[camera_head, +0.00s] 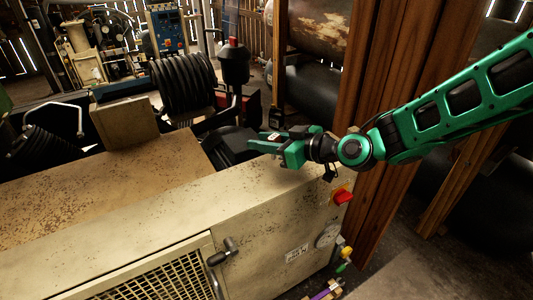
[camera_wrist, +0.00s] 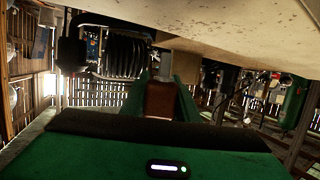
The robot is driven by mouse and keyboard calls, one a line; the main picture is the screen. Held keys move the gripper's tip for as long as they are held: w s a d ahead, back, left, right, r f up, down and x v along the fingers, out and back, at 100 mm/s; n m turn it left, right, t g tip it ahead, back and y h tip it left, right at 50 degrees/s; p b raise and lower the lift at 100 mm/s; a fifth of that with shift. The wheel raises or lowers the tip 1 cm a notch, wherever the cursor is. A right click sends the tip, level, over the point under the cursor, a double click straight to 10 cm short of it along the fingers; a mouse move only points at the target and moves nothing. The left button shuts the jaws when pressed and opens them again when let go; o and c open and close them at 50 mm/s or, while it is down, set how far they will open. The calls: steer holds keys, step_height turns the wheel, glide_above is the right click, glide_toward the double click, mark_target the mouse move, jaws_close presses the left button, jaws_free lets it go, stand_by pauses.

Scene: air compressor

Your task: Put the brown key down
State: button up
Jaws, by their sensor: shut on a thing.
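The brown key (camera_wrist: 160,100) shows in the wrist view as a reddish-brown block between the two green fingers. My gripper (camera_wrist: 162,88) is shut on it. In the head view my gripper (camera_head: 270,146) is held sideways, pointing left, close over the far edge of the beige compressor cabinet (camera_head: 215,210). The key cannot be made out there. I cannot tell whether the gripper or the key touches the cabinet.
The cabinet's flat top is bare in front of my gripper. A red switch (camera_head: 343,196) and a black handle (camera_head: 222,252) stick out of the cabinet. A black ribbed coil (camera_head: 184,86) and a dark motor stand behind. Wooden posts (camera_head: 395,80) rise at right.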

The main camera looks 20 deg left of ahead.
steer(key=shift+w+d+f, duration=0.15)
steer(key=shift+w+f, duration=0.1)
steer(key=shift+f, duration=1.9)
steer(key=shift+f, duration=0.1)
steer(key=o, duration=1.1)
steer(key=shift+c, duration=0.2)
steer(key=v, duration=1.2)
